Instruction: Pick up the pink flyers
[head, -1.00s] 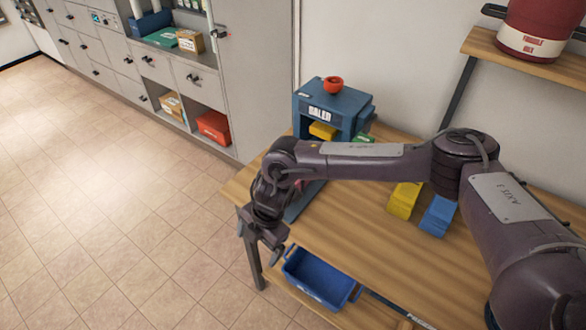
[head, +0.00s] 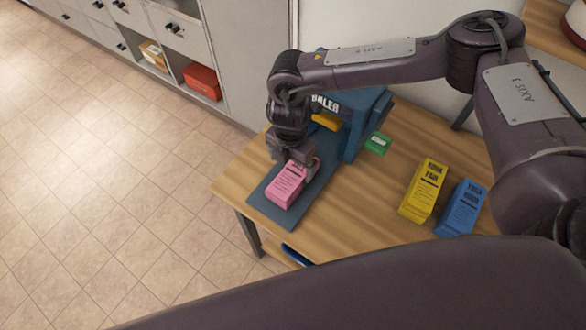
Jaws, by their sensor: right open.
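The pink flyers (head: 284,187) are a banded stack lying on the dark blue-grey plate (head: 262,198) in front of the baler, near the table's left edge. My right gripper (head: 297,167) is right over the far end of the stack, pointing down with its jaws open. One finger shows at the right side of the stack; the other is mostly hidden, and I cannot tell whether it touches. A dark arm link of mine crosses the bottom of the view, but my left gripper is not in view.
The blue baler (head: 366,137) stands behind the plate, partly hidden by my right arm. A green piece (head: 377,144) sits beside it. Yellow flyers (head: 423,190) and blue flyers (head: 460,208) stand to the right on the wooden table (head: 365,205). Cabinets (head: 245,60) line the wall.

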